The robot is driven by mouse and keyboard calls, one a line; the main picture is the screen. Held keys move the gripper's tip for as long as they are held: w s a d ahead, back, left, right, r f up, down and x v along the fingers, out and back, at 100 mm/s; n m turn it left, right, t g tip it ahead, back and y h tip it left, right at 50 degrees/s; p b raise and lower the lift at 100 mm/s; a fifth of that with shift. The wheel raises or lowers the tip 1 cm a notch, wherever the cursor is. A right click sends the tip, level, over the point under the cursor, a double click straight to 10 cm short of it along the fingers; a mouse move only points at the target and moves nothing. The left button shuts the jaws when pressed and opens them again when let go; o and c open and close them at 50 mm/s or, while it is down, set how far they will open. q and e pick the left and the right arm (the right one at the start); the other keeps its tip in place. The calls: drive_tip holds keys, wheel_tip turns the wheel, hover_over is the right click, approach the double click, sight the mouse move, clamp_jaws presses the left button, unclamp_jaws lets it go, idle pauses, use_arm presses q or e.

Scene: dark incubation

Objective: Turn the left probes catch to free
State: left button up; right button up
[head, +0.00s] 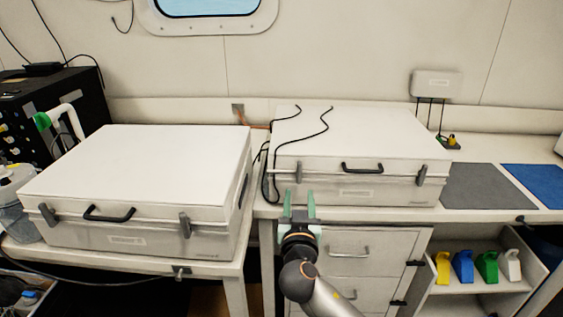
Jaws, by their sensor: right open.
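Two closed white cases with grey catches stand here: a left case (135,170) and a right case (370,135) with thin black leads across its lid. Their labels are too small to read. The right case's left catch (299,170) hangs at its front and its right catch (421,174) is further along. My right gripper (299,197) has pale green fingers, spread and empty, just below and in front of that left catch. I cannot tell whether they touch the case. The left case has a left catch (47,214) and a right catch (185,225). My left gripper is out of view.
Each case has a black front handle. Drawers (345,268) sit below the right case. A grey mat (485,187) and a blue mat (540,183) lie to its right. Coloured scoop-like items stand on a low shelf (480,291). A black box (50,100) stands at far left.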

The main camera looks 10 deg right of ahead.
sight(299, 166)
drive_tip(key=p+x, duration=0.1)
drive_tip(key=x, duration=1.1)
drive_tip(key=shift+w+d+p, duration=0.15)
drive_tip(key=shift+p, duration=0.2)
drive_tip(key=shift+r, duration=0.1)
clamp_jaws()
